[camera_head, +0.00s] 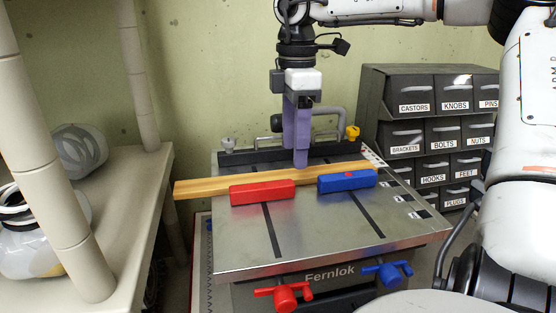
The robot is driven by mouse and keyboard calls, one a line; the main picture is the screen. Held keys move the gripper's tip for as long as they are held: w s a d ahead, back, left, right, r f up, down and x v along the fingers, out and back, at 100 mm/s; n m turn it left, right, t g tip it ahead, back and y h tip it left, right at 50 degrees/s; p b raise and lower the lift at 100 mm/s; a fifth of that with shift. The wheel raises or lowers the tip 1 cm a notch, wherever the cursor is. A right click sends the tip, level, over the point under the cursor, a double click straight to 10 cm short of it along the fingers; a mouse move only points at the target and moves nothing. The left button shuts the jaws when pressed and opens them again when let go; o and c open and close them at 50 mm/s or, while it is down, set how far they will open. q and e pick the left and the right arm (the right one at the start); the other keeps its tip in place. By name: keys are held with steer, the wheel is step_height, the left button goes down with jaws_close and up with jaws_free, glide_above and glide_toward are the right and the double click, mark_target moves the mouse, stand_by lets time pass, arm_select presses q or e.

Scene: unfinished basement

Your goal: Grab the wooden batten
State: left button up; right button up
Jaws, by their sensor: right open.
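The wooden batten (205,187) is a long yellow-brown strip. It lies across the metal top of the Fernlok bench (310,232), behind a red block (262,192) and a blue block (347,180), and its left end sticks out past the bench edge. My right gripper (301,160) points down from above with purple fingers, its tips at the batten near the middle of the bench. It is open. Whether the fingers touch the batten I cannot tell. My left gripper is not in view.
A dark drawer cabinet (425,121) with labelled drawers stands to the right behind the bench. A shelf unit (128,190) with pale posts and jars is on the left. A red handle (285,296) and a blue handle (386,273) stick out from the bench front.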

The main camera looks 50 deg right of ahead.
mark_target(294, 173)
step_height(294, 173, down, 5)
steer(key=shift+d+f, duration=0.1)
steer(key=c, duration=1.2)
